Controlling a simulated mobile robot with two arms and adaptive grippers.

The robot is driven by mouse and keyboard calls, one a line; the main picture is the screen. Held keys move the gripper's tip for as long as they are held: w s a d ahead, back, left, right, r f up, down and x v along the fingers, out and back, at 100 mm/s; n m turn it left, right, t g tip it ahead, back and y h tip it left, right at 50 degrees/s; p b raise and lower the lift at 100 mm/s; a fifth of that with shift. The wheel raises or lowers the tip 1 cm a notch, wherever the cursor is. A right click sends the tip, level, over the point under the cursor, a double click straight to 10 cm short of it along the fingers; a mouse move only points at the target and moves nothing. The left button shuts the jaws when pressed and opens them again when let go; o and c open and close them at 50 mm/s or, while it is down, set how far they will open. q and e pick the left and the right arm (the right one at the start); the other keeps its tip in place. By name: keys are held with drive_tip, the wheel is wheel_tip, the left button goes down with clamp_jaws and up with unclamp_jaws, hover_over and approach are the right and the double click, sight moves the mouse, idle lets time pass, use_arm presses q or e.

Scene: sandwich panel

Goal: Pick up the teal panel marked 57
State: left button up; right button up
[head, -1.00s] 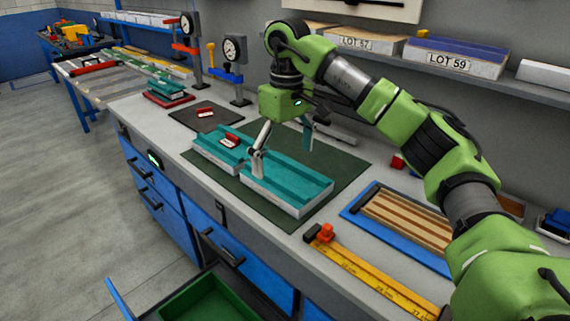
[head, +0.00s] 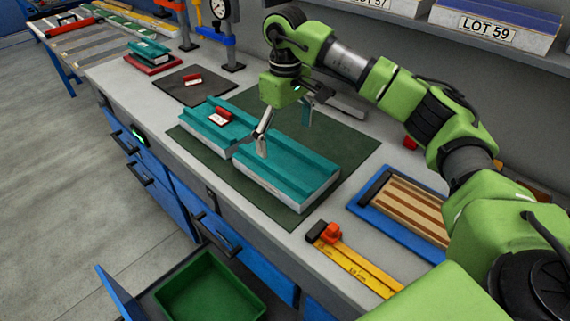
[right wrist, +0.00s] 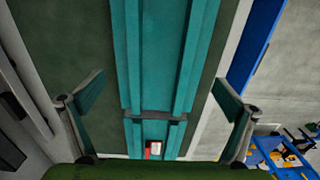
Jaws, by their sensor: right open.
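Two teal panels with pale sides lie end to end on a dark green mat (head: 335,160). The near teal panel (head: 288,168) is at the right; the far teal panel (head: 200,123) carries a small red-and-white block (head: 221,116). I cannot read a 57 on either. My right gripper (head: 285,134) is open and empty over the near panel, by the gap between the two. In the right wrist view, the near panel (right wrist: 165,50) runs between the spread fingers of the gripper (right wrist: 160,88), with clear space on both sides. The left gripper is not in view.
A teal stack (head: 148,50) sits on a red base at the back left. A blue tray with wooden slats (head: 408,206) and a yellow ruler (head: 357,265) are at the right. A drawer with a green bin (head: 208,290) stands open in front.

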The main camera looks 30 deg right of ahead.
sight(285, 161)
wheel_tip(285, 161, down, 3)
drive_tip(key=shift+s+r+p, duration=0.1)
drive_tip(key=shift+r+p, duration=0.05)
drive_tip(key=shift+p, duration=0.5)
wheel_tip(285, 161, down, 2)
drive_tip(key=shift+f, duration=0.3)
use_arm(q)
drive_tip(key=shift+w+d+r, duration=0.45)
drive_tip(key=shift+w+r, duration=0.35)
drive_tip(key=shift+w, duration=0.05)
use_arm(e)
drive_tip(key=shift+r, duration=0.1)
drive_tip(key=c, duration=1.5)
